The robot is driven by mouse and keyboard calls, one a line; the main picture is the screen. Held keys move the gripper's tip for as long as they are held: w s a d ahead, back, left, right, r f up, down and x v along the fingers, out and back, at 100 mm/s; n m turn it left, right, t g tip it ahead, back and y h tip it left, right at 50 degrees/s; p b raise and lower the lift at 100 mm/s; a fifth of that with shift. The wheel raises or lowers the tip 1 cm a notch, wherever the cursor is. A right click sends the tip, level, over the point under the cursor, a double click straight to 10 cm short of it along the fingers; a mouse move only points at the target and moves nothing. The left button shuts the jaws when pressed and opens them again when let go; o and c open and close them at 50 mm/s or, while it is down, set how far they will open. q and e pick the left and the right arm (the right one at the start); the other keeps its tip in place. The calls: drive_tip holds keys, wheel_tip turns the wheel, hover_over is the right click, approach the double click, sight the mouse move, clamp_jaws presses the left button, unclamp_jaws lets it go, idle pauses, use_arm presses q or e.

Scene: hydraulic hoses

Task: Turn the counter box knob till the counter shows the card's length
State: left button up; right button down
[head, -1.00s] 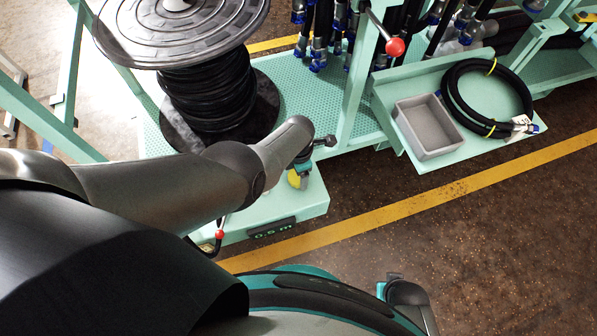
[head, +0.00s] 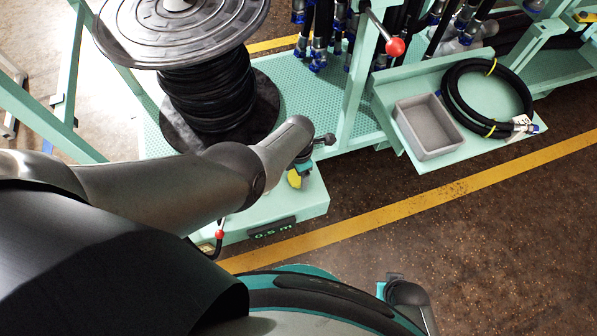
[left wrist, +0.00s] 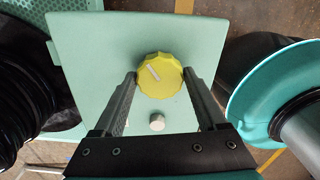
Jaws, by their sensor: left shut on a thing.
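The yellow knob (left wrist: 160,75), with a white mark on its face, sits on the pale green top of the counter box (left wrist: 100,50). The knob (head: 294,180) is mostly hidden there by my left wrist. My left gripper (left wrist: 160,80) is shut on the knob, one finger on each side. My right gripper is not in view. I see no card that I can read.
A large reel of black hose (head: 208,90) stands behind the box. A red-tipped lever (head: 219,234) is at the box's left. A grey bin (head: 428,126) and a coiled hose (head: 487,98) with a white tag lie on a shelf at right. A small pale button (left wrist: 157,122) is near the knob.

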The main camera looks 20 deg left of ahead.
use_arm(q)
drive_tip(key=shift+a, duration=0.3)
drive_tip(key=o, duration=1.3)
drive_tip(key=shift+d, duration=0.2)
drive_tip(key=shift+r, duration=0.1)
